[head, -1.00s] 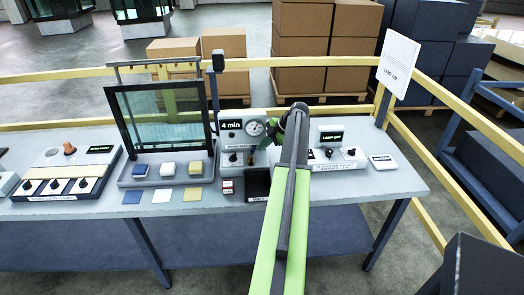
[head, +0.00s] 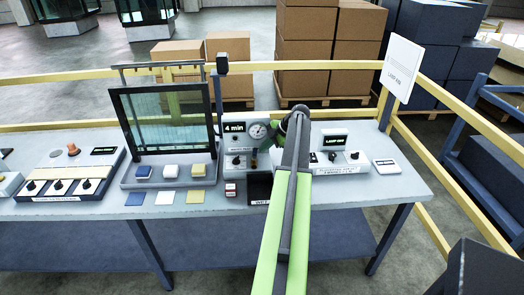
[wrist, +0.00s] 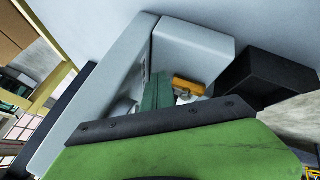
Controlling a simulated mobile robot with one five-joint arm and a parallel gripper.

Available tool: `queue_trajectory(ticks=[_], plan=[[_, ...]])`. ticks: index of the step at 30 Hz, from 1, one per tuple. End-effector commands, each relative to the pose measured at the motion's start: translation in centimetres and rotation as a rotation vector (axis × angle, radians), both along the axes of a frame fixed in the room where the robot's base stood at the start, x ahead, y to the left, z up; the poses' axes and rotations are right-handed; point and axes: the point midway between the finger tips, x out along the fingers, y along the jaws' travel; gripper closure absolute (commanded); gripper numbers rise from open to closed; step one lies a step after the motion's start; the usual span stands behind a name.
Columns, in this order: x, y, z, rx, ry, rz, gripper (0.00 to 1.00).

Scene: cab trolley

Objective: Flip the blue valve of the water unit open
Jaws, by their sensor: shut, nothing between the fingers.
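The water unit (head: 236,146) is a pale box with a "4 min" display, a round gauge (head: 258,130) and a black knob, left of my arm in the head view. In the wrist view a pale housing (wrist: 190,50) fills the middle. A yellow-orange fitting (wrist: 188,87) shows beside my gripper (wrist: 160,88), which is shut and empty. I cannot tell whether they touch. In the head view my arm covers the area right of the gauge.
A black tray (head: 259,186) stands in front of the unit. A framed glass panel (head: 164,118) stands left, and a lamp unit (head: 335,155) stands right of my arm. Yellow rails (head: 440,62) run behind the bench (head: 385,197). Bare bench top shows at the front right.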

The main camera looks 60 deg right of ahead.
Motion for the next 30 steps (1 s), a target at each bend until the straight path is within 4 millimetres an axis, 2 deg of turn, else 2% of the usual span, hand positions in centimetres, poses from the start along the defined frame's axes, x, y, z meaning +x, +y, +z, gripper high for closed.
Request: queue_trajectory(ticks=[5,11,15,21,24,30], plan=[[-0.4,-0.3,0.0,0.001,0.000,0.002,1.00],[-2.1,-1.7,0.0,0.000,-0.001,0.004,1.00],[-3.1,-3.8,3.8,0.000,0.000,0.002,1.00],[-4.0,-6.2,7.4,-0.001,0.000,0.006,1.00],[-4.3,-6.9,8.1,0.000,0.000,0.007,1.00],[-4.3,-6.9,8.0,0.000,0.000,0.009,1.00]])
